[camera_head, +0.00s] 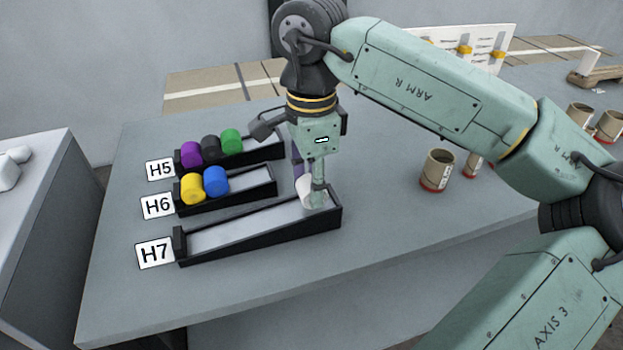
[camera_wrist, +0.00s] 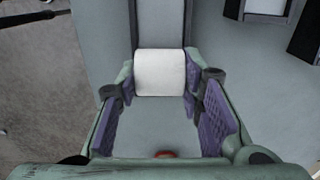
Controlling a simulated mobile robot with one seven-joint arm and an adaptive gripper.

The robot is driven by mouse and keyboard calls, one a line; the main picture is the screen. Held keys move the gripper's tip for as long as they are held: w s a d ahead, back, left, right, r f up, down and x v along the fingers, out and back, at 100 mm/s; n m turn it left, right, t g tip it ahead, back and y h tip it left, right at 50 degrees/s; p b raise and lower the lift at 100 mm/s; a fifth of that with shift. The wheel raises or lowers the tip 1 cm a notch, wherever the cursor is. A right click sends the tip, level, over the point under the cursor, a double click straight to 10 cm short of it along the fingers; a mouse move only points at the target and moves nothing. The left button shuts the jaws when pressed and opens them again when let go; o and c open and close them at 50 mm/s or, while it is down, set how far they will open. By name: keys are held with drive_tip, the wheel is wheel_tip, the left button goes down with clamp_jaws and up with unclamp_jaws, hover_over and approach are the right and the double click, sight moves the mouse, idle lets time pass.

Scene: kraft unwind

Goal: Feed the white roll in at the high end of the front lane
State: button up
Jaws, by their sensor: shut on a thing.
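My gripper (camera_head: 312,196) points down and is shut on the white roll (camera_head: 303,190), over the right, higher end of the front lane, H7 (camera_head: 258,229). The wrist view shows the white roll (camera_wrist: 160,72) between the two purple-padded fingers (camera_wrist: 160,92). In the head view a finger hides part of the roll. I cannot tell whether the roll touches the lane. The H7 lane is a black-sided, pale sloping channel, and its visible floor is empty.
Behind it, lane H6 (camera_head: 240,199) holds a yellow roll (camera_head: 192,188) and a blue roll (camera_head: 215,181). Lane H5 (camera_head: 262,152) holds purple (camera_head: 190,153), dark grey (camera_head: 210,149) and green (camera_head: 231,141) rolls. A brown cup (camera_head: 437,168) stands to the right.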

drive_tip(key=shift+f, duration=0.5)
drive_tip(key=o, duration=1.2)
drive_tip(key=shift+o, duration=0.2)
drive_tip(key=shift+r, duration=0.1)
drive_tip(key=shift+r+p, duration=2.7)
drive_tip(key=shift+r, duration=1.6)
drive_tip(key=shift+f, duration=0.15)
